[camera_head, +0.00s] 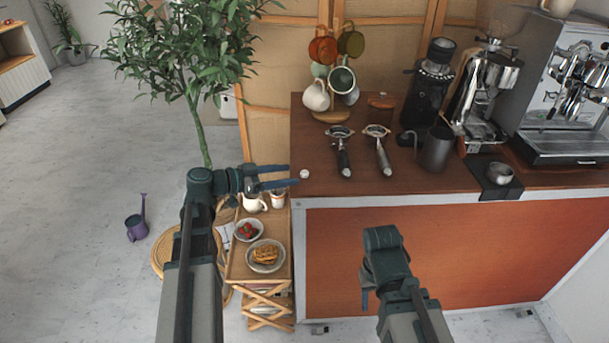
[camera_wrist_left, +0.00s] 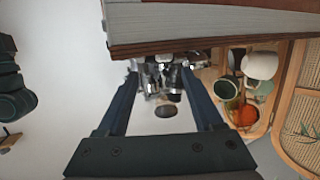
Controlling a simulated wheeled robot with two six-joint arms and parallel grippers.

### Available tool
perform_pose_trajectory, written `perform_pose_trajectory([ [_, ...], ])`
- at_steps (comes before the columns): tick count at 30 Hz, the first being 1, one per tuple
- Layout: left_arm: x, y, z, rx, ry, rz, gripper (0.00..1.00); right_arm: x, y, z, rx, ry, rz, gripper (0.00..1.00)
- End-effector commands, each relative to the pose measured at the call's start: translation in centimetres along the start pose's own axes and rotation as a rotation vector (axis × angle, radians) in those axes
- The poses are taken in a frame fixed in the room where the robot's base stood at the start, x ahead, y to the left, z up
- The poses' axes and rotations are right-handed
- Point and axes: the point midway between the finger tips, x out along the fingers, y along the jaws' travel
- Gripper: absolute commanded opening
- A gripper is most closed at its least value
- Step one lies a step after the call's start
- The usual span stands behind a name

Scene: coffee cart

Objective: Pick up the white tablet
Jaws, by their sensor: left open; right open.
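The white tablet (camera_head: 304,174) is a small round white piece on the brown counter top (camera_head: 320,185), near its left front corner. My left gripper (camera_head: 293,176) is open and empty, its fingers pointing right toward the tablet, with the tips just left of it. In the left wrist view the two fingers (camera_wrist_left: 160,70) are spread apart with nothing held between them; I cannot make out the tablet there. My right gripper (camera_head: 366,299) hangs low in front of the counter's orange panel, far from the tablet, and is open; its fingers are partly hidden.
Two portafilters (camera_head: 343,155) (camera_head: 381,155) lie right of the tablet. A mug tree (camera_head: 331,112), a black grinder (camera_head: 430,85), a metal pitcher (camera_head: 435,150) and an espresso machine (camera_head: 565,90) stand further back or right. A wooden side stand (camera_head: 240,270) with plates is below the left gripper.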

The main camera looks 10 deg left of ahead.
Motion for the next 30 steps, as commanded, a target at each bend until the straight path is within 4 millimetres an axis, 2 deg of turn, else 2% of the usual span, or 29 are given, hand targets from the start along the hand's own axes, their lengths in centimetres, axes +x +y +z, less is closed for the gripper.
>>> perform_pose_trajectory([
  [12,4.9,-0.7,0.5,0.001,-0.001,0.003,0.68,1.4,-0.1,-0.1,0.000,0.000,0.000,0.50],
  [19,5.1,-0.7,0.4,0.000,0.000,0.000,0.68,1.4,-0.1,-0.1,0.000,0.000,0.000,0.50],
  [20,5.1,-0.7,0.4,0.000,0.000,0.000,0.65,1.4,-0.1,-0.1,0.000,0.000,0.000,0.50],
  [30,5.0,-0.7,0.4,0.000,0.000,0.000,0.03,1.4,-0.1,-0.1,0.000,0.000,0.000,0.50],
])
